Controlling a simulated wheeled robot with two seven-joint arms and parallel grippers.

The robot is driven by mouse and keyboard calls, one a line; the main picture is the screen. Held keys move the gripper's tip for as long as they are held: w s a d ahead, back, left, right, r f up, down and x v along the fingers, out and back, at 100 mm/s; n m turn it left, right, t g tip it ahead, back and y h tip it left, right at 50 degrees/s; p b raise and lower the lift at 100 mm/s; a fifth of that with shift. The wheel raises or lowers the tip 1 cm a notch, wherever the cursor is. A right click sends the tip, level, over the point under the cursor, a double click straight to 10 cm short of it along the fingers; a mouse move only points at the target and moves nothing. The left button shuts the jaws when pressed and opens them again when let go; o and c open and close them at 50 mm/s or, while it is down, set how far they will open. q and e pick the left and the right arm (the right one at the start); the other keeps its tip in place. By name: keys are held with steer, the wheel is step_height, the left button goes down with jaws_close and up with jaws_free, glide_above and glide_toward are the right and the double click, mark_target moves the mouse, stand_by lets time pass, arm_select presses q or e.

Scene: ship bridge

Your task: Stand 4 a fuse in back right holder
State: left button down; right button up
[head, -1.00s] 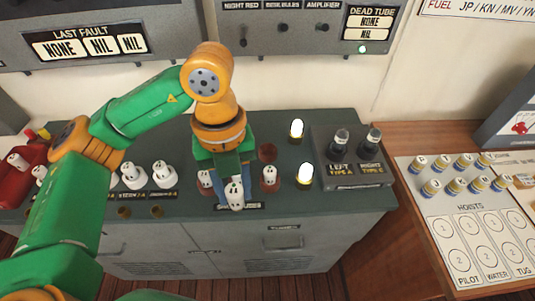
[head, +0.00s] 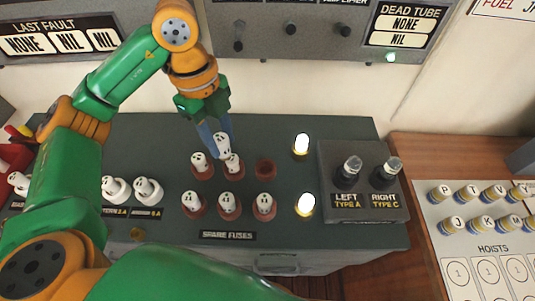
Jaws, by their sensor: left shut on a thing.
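My left gripper (head: 213,134) is shut on a white fuse (head: 222,147) and holds it over the back of the spare fuse group. The held fuse overlaps the back middle fuse (head: 233,165) in the picture; I cannot tell the gap between them. The back right holder (head: 266,169) is a dark red round socket, empty, to the right of the gripper. White fuses stand in the back left holder (head: 202,170) and in the three front holders, such as the front right fuse (head: 264,204). Fuse markings are too small to read. My right gripper is not in view.
Two lit lamps (head: 301,146) stand right of the holders, beside a grey box (head: 360,207) with two dark tubes. More white fuses in white bases (head: 147,190) stand at left. The SPARE FUSES plate (head: 228,236) lies in front. Bare green top lies behind the holders.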

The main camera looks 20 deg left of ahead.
arm_select(q)
steer(key=w+d+f+p, duration=0.1)
steer(key=d+f, duration=0.1)
steer(key=w+d+f+p, duration=0.1)
steer(key=w+d+f, duration=0.1)
steer(key=d, duration=0.1)
steer(key=w+d+f+p, duration=0.1)
steer(key=w+d+f, duration=0.1)
steer(key=f, duration=0.1)
steer(key=shift+d+f, duration=0.1)
steer(key=shift+d, duration=0.1)
step_height(320, 180, down, 3)
steer(key=shift+p, duration=0.4)
steer(key=shift+s+f, duration=0.1)
steer(key=shift+f, duration=0.1)
steer(key=shift+f+b, duration=0.3)
steer(key=c, duration=0.5)
jaws_free()
